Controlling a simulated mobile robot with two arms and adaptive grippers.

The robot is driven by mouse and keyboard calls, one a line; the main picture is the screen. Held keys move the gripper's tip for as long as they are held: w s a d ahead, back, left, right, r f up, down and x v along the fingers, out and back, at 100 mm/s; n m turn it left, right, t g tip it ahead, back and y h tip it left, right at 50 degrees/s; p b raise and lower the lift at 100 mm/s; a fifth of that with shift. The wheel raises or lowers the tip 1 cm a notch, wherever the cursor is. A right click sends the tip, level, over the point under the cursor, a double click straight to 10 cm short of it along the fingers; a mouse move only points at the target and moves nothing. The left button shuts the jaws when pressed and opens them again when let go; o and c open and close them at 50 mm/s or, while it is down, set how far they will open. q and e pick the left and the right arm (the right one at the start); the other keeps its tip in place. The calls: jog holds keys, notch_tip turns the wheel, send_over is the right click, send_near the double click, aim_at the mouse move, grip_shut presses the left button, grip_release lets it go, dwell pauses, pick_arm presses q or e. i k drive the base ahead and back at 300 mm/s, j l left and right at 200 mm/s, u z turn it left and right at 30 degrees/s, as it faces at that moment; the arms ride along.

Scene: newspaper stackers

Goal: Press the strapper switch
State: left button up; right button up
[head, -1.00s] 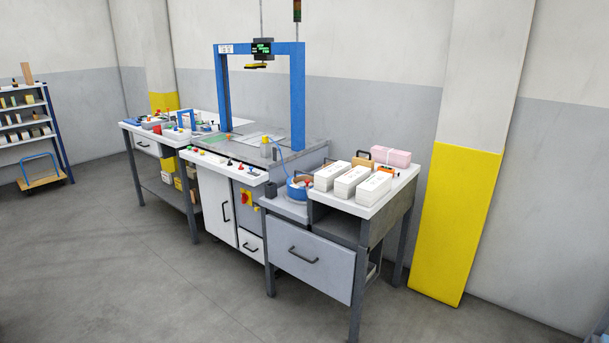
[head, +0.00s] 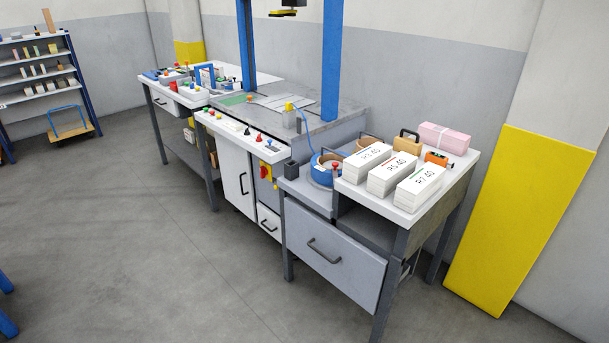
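The strapping machine stands in the middle, with a blue arch (head: 331,65) over its grey metal top (head: 336,122). A white control panel (head: 226,126) along its front edge carries several small coloured buttons and levers. The frames do not show which control is the strapper switch. Neither of my grippers is in view.
A side table (head: 455,178) at the right holds several white paper bundles (head: 418,184) and a pink package (head: 444,138). A cluttered bench (head: 160,95) stands to the left, and a shelf rack (head: 40,70) farther left. The grey floor (head: 150,240) in front is open.

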aim_at(264, 170)
jog(key=i+l+u, duration=0.5)
jog(key=i+j, duration=0.4)
jog(key=i+j+u, duration=0.1)
jog(key=i+j, duration=0.25)
jog(key=i, duration=0.25)
jog(key=i+j, duration=0.35)
jog(key=i, duration=0.15)
jog(key=i+j+u, duration=0.15)
jog(key=i+j, duration=0.2)
jog(key=i, duration=0.15)
